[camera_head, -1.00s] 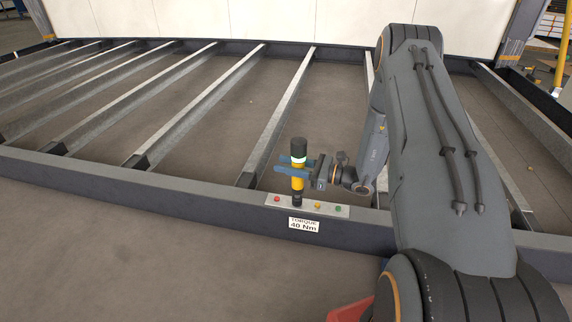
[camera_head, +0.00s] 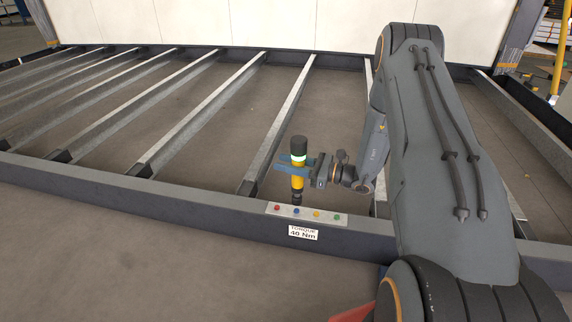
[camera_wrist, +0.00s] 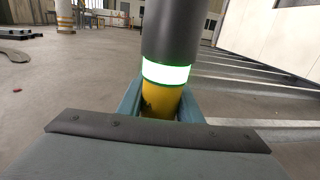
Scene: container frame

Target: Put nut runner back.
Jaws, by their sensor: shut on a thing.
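The nut runner (camera_head: 298,151) is an upright tool with a dark top, a glowing white-green band, a yellow body and a dark lower end. My gripper (camera_head: 297,168) is shut on its yellow body and holds it above the light plate (camera_head: 327,217) on the frame's front beam. In the wrist view the nut runner (camera_wrist: 167,72) stands between the blue fingers (camera_wrist: 160,105), its lit band just above them. The plate carries a red, a blue and a yellow dot, and a green one at its right end. The nut runner's lower end is hidden in the wrist view.
A label reading "TORQUE 40 Nm" (camera_head: 303,233) is on the front beam (camera_head: 180,205) below the plate. Several metal crossbars (camera_head: 277,130) run back from the beam to a white wall (camera_head: 290,25). Open floor lies in front of the beam.

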